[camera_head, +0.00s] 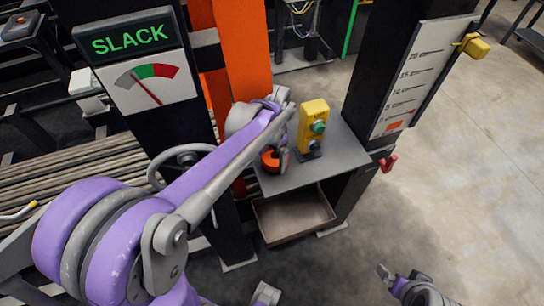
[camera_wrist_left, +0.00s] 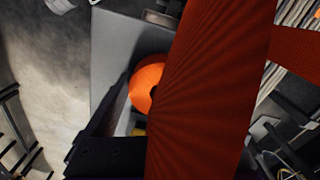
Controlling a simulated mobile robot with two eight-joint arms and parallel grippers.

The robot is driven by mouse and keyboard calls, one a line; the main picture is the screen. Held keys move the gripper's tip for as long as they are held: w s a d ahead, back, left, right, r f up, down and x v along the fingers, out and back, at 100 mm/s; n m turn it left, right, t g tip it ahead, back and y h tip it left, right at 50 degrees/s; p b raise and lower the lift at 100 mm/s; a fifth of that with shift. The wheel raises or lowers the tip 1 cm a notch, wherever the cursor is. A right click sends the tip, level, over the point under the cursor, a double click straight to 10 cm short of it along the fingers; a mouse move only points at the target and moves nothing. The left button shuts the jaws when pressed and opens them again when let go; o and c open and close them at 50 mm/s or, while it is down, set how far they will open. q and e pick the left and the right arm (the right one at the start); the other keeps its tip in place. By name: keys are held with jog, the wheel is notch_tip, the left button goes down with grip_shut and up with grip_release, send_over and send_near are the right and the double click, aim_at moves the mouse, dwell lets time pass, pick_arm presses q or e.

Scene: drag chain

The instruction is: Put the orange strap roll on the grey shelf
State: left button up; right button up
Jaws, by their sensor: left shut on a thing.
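The orange strap roll (camera_head: 270,161) is held at my left gripper (camera_head: 279,160), at the left side of the grey shelf (camera_head: 328,155). My left gripper is shut on it; the arm hides part of both. I cannot tell whether the roll touches the shelf. In the left wrist view the roll (camera_wrist_left: 147,86) shows beside the grey shelf surface (camera_wrist_left: 119,48), and a wide dark orange band (camera_wrist_left: 205,95) covers much of the picture. My right gripper (camera_head: 390,278) is low at the right, over the floor, away from the shelf; its jaws are unclear.
A yellow button box (camera_head: 313,118) stands on the shelf near its back. An open tray (camera_head: 293,216) is below the shelf. A black post with a scale board (camera_head: 415,75) rises at the right, with a red hook (camera_head: 388,162). A SLACK gauge (camera_head: 140,65) is at the left.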

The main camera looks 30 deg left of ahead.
pick_arm(q)
jog(key=shift+f, duration=0.2)
jog(key=o, duration=1.2)
jog(key=shift+c, duration=0.2)
jog(key=shift+r, duration=0.15)
jog(key=shift+r, duration=0.3)
notch_tip(320, 180, up, 10)
jog(key=r+p, duration=0.1)
jog(key=s+d+f+n+t, duration=0.1)
jog(key=s+d+f+t, duration=0.1)
jog(key=s+f, duration=0.3)
jog(key=s+d+f+n+t, duration=0.2)
jog(key=s+d+f+t, duration=0.1)
jog(key=s, duration=0.6)
notch_tip(320, 180, down, 3)
jog(key=shift+d+r+n, duration=0.2)
jog(key=shift+d+n, duration=0.1)
jog(key=shift+d, duration=0.25)
